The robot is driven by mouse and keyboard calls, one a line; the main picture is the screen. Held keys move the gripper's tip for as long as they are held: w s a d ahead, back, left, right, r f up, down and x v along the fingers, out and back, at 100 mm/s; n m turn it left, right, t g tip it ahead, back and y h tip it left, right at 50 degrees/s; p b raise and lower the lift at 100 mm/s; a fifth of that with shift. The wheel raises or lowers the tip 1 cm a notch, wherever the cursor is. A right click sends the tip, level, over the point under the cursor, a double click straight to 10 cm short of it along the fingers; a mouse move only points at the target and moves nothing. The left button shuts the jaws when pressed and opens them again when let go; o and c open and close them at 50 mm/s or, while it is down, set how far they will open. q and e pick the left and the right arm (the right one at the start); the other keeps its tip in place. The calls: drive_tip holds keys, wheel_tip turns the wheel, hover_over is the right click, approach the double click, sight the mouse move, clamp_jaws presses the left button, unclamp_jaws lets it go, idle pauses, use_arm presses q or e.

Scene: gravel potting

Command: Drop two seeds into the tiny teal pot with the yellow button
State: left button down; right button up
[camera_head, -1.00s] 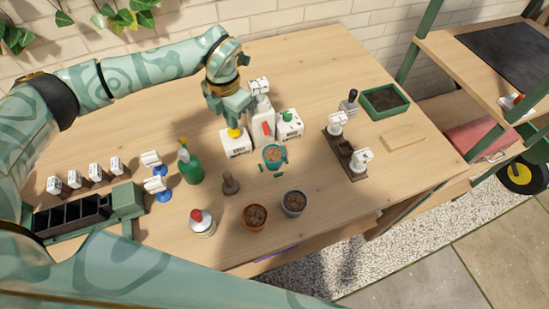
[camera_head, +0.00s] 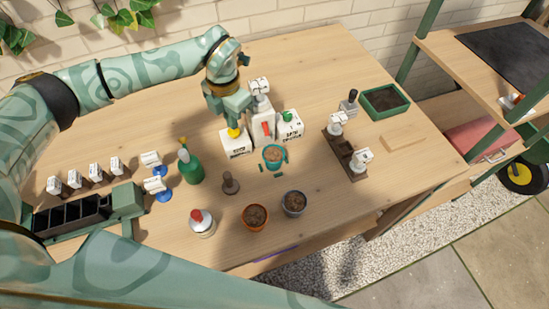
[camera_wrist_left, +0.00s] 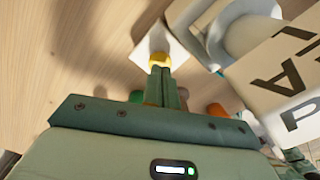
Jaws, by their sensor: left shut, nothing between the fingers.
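The tiny teal pot (camera_head: 273,157) holds brown soil and stands on the table in front of the white dispensers. The white dispenser (camera_head: 236,148) with the yellow button (camera_head: 234,132) stands at the left of the group, just left of the pot. My left gripper (camera_head: 234,121) is shut and empty, pointing down right over the yellow button. In the left wrist view the closed fingertips (camera_wrist_left: 160,76) meet the yellow button (camera_wrist_left: 160,60); whether they press it I cannot tell. No seeds can be made out. My right gripper is not in view.
Close by stand a dispenser with a red part (camera_head: 262,130) and one with a green button (camera_head: 290,130). A green spray bottle (camera_head: 190,167), a terracotta pot (camera_head: 255,217) and a grey pot (camera_head: 294,203) stand nearer.

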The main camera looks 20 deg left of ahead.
use_arm(q)
drive_tip(key=shift+f, duration=0.15)
idle(0.4)
drive_tip(key=shift+f+b, duration=0.5)
drive_tip(key=shift+f, duration=0.75)
drive_tip(key=shift+r, duration=0.2)
drive_tip(key=shift+r+p, duration=1.2)
drive_tip(key=shift+r, duration=0.1)
drive_tip(key=shift+f, duration=0.2)
